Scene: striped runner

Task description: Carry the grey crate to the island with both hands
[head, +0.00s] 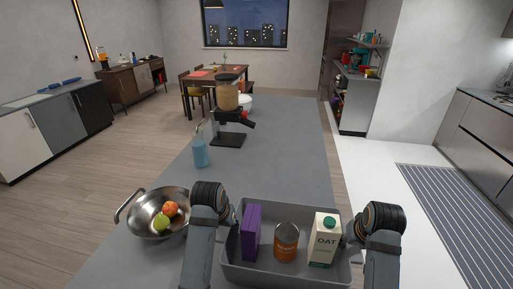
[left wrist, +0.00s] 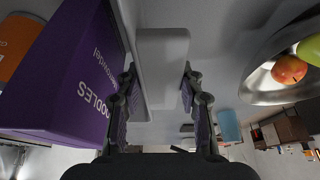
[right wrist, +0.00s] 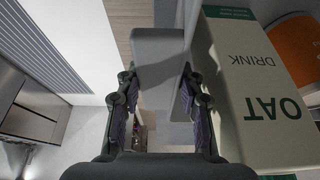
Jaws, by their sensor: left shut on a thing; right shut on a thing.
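The grey crate (head: 285,275) is at the bottom centre of the head view, over the near end of the grey island (head: 285,150). I cannot tell whether it rests on the top or hangs just above it. It holds a purple noodle box (head: 251,232), an orange can (head: 286,242) and an oat drink carton (head: 323,240), all upright. My left gripper (head: 233,222) is shut on the crate's left handle, which shows in the left wrist view (left wrist: 162,55). My right gripper (head: 350,235) is shut on its right handle, seen in the right wrist view (right wrist: 158,50).
A steel bowl (head: 140,216) with fruit stands left of the crate, close to my left gripper. A blue bottle (head: 200,152) and a blender-like appliance (head: 229,115) stand farther back. The island top between them and the crate is clear. A striped runner (head: 450,210) lies on the right floor.

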